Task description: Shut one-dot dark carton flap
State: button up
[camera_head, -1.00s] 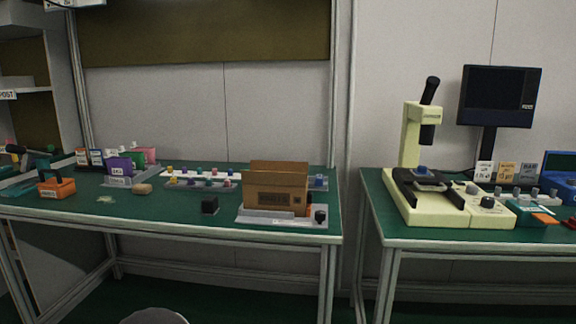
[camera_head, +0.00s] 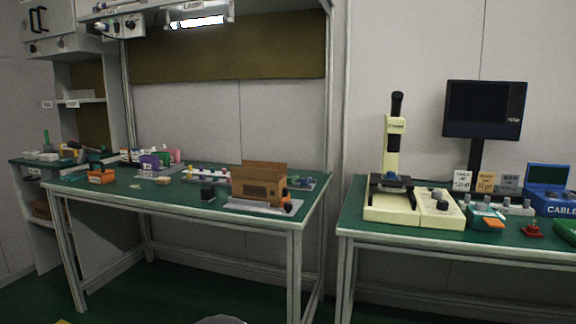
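A brown cardboard carton (camera_head: 258,191) stands on a grey base plate (camera_head: 242,205) near the right front corner of the left bench. Its upper flaps (camera_head: 262,168) stand up, so the top looks open. A dark printed label shows on its front face, but I cannot make out any dots at this size. A small orange and black part (camera_head: 286,200) sits at its right end. No other carton of this kind is clear on the benches. My gripper is not in view.
The left bench (camera_head: 110,195) also bears a small black block (camera_head: 207,195), an orange box (camera_head: 101,177) and rows of small coloured parts. A gap separates it from the right bench, which holds a cream microscope (camera_head: 392,207), a monitor (camera_head: 484,110) and a blue case (camera_head: 553,200).

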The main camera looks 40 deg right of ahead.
aim_at(282, 167)
jog(key=z, duration=1.75)
